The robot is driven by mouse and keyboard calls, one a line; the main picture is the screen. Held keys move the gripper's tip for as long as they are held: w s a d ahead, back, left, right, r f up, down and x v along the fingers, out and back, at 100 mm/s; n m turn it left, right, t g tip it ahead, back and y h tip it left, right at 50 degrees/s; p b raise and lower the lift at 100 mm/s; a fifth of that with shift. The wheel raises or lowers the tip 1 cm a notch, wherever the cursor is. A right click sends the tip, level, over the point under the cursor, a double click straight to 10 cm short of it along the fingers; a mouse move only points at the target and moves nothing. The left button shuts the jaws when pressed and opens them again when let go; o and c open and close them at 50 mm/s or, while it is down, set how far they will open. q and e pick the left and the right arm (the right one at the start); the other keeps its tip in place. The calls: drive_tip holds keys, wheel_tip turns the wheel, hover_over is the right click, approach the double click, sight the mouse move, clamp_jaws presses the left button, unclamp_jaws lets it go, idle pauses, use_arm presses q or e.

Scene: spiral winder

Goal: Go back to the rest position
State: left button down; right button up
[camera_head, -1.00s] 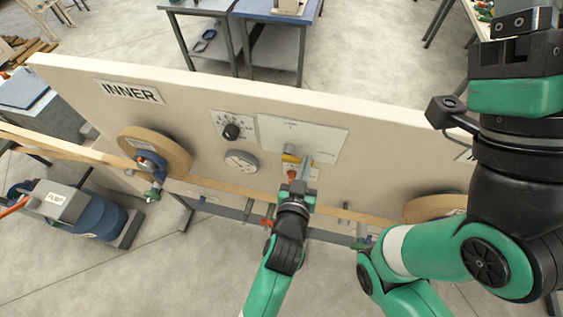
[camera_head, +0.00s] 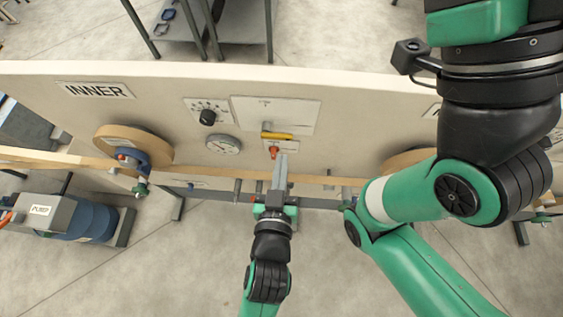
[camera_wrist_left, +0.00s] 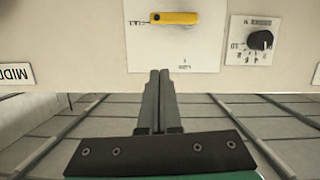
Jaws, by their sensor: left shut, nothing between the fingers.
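My left gripper (camera_head: 280,172) is shut and empty in the head view, pointing at the cream panel (camera_head: 340,110). Its closed fingers also show in the left wrist view (camera_wrist_left: 159,95), below the yellow lever handle (camera_wrist_left: 175,18). The same yellow handle (camera_head: 278,136) lies level on the white plate in the head view, with a small red knob (camera_head: 273,152) just under it. The fingertips appear apart from both. My right arm (camera_head: 470,170) fills the right side of the head view; its gripper is out of frame.
The panel carries an INNER label (camera_head: 94,90), a black dial knob (camera_head: 207,117) and a round gauge (camera_head: 223,144). A tape roll (camera_head: 120,143) with a brown strip is at the left. A blue pump (camera_head: 85,218) stands on the floor, which is open in front.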

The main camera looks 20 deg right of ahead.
idle(0.3)
use_arm(q)
drive_tip(key=w+a+r+n+t+y+p, duration=0.1)
drive_tip(key=w+a+r+n+t, duration=0.15)
drive_tip(key=a+r, duration=0.5)
drive_tip(key=w+a+r+n+t+y+p, duration=0.15)
drive_tip(key=w+a+r, duration=0.3)
drive_tip(key=r, duration=0.65)
drive_tip(key=w+a+r+n+t+y+p, duration=0.1)
drive_tip(key=w+a+r+t+y, duration=0.15)
drive_tip(key=a+r, duration=0.55)
drive_tip(key=s+a+r+t, duration=0.2)
drive_tip(key=s+r, duration=0.2)
drive_tip(key=r, duration=0.4)
drive_tip(key=s+a+r+m+t, duration=0.1)
drive_tip(key=s+a+r+t, duration=0.1)
drive_tip(key=r, duration=0.5)
drive_tip(key=s+a+r+t, duration=0.2)
drive_tip(key=s+r+t, duration=0.1)
drive_tip(key=s+r, duration=0.3)
wheel_tip(320, 180, up, 3)
drive_tip(key=shift+a+f+m+p, duration=0.15)
drive_tip(key=shift+f+m+p, duration=0.05)
drive_tip(key=shift+m+p, duration=0.15)
